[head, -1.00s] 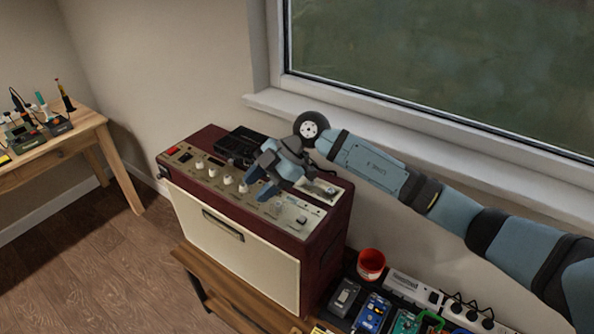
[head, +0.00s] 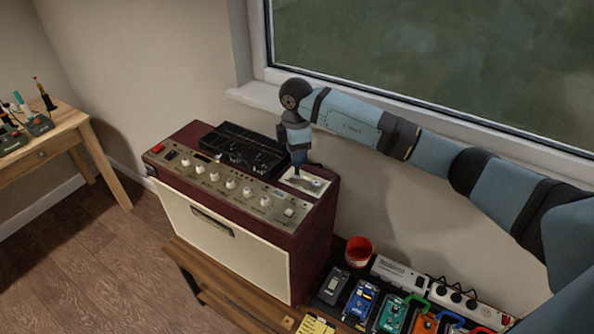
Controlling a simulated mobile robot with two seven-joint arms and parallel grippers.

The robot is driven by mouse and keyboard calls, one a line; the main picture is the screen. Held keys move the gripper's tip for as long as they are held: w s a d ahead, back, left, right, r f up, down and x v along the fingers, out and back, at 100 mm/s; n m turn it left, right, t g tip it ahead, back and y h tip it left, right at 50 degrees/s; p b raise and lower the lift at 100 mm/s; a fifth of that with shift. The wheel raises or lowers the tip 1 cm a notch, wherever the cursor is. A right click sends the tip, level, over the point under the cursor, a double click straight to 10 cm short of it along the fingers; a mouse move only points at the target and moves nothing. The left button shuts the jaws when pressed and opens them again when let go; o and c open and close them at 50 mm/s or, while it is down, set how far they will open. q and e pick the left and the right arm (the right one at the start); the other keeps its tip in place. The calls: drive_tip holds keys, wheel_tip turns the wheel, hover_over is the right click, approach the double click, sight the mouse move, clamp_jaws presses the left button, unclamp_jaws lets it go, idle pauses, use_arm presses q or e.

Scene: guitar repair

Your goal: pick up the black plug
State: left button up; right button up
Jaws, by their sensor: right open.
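My right gripper (head: 304,163) points down over the back right part of the maroon amplifier's top (head: 325,190). It is open, though its fingertips are small and partly hidden. Just in front of it, a pale plate or tray (head: 293,181) on the amplifier holds a small grey-blue item that I cannot make out. The gripper is well apart from the power strip. My left gripper is not in view.
A black device (head: 245,148) lies on the amplifier behind the knobs. A window sill (head: 255,95) runs behind. A wooden table (head: 75,138) stands left.

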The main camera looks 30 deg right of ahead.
sight(297, 168)
drive_tip(key=shift+d+f+p, duration=0.1)
drive_tip(key=shift+f+p, duration=0.65)
drive_tip(key=shift+f, duration=2)
clamp_jaws()
